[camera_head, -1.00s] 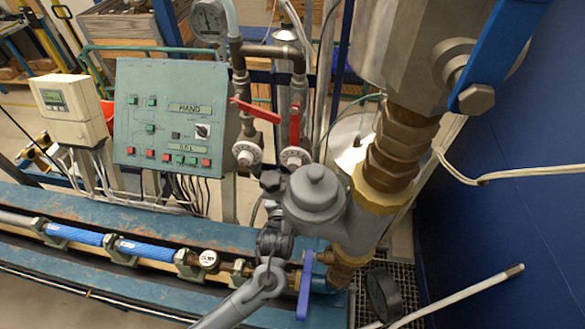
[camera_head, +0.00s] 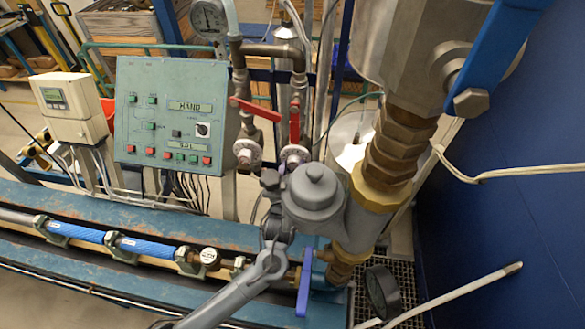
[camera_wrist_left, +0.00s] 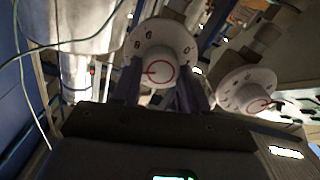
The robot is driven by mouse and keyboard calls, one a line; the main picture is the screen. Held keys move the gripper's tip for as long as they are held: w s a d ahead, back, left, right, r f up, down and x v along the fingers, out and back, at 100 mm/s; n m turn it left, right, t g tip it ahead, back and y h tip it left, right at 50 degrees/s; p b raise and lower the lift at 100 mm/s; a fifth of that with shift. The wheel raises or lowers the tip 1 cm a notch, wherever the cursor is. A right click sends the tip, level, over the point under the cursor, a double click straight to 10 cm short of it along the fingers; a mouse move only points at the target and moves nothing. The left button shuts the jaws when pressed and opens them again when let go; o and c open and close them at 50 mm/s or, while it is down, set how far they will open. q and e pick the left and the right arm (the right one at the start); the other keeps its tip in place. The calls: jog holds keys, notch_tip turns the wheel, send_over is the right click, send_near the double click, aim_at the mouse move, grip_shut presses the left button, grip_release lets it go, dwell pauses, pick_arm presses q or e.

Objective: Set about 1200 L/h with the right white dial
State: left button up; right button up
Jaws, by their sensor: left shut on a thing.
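The right white dial (camera_head: 295,154) sits on a pipe below a red lever. In the left wrist view the dial (camera_wrist_left: 160,50) shows dark numerals and a red ring with a red line at its centre. My left gripper (camera_head: 286,168) is at this dial, partly hidden by grey pipe fittings. In the wrist view its two dark fingers (camera_wrist_left: 159,88) stand on either side of the dial's lower part, shut on it. The left white dial (camera_head: 247,152) is beside it and free, and also shows in the wrist view (camera_wrist_left: 247,90). My right gripper is not in view.
A green control panel (camera_head: 170,85) with buttons and small displays stands left of the dials; its lower display is not readable. A beige meter box (camera_head: 68,107) is farther left. Red levers, a blue-handled lever (camera_head: 305,282) and large pipework (camera_head: 392,150) crowd the space around my arm.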

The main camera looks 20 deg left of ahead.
pick_arm(q)
jog(key=shift+r+m+p, duration=0.15)
jog(key=shift+m+p, duration=0.6)
jog(key=shift+m, duration=0.05)
jog(key=shift+d+m+p, duration=0.1)
jog(key=shift+m+p, duration=0.25)
jog(key=shift+m, duration=0.45)
jog(key=o, duration=1)
jog(key=shift+o, duration=0.2)
jog(key=shift+s+f, duration=0.1)
jog(key=shift+f, duration=0.1)
